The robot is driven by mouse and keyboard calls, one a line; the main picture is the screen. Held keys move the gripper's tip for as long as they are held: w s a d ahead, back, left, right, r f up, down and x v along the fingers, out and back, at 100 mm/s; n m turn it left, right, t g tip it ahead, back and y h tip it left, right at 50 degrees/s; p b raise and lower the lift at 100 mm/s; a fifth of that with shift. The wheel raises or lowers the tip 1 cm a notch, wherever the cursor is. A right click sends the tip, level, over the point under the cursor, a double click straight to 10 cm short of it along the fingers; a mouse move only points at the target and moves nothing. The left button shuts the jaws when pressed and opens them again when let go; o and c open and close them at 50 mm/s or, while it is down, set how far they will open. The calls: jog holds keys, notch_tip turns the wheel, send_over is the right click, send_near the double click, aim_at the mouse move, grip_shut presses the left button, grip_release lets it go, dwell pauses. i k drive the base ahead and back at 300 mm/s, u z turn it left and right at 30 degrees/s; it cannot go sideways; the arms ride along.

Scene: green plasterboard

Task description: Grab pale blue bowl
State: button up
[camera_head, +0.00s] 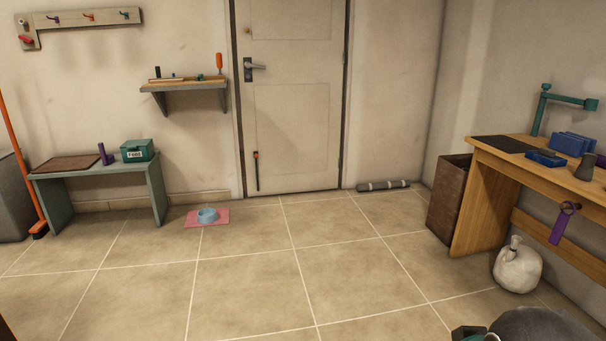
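A small pale blue bowl (207,216) sits upright on a pink mat (222,221) on the tiled floor, in front of the back wall. It is to the right of the green bench and left of the door. The bowl is far off across the floor, with nothing in front of it. My gripper is not in view.
A green bench (90,171) holds a teal box (138,151). A wooden desk (490,164) and white sack (517,266) stand at the right. A rolled grey item (384,185) lies by the wall. A dark rounded thing (540,326) is cut off at bottom right. The middle floor is clear.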

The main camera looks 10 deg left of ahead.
aim_at(207, 215)
jog(key=u, duration=0.3)
jog(key=i, duration=1.9)
jog(key=u, duration=0.85)
jog(key=i, duration=1.9)
jog(key=u, duration=0.85)
jog(key=i, duration=1.15)
jog(key=u, duration=0.25)
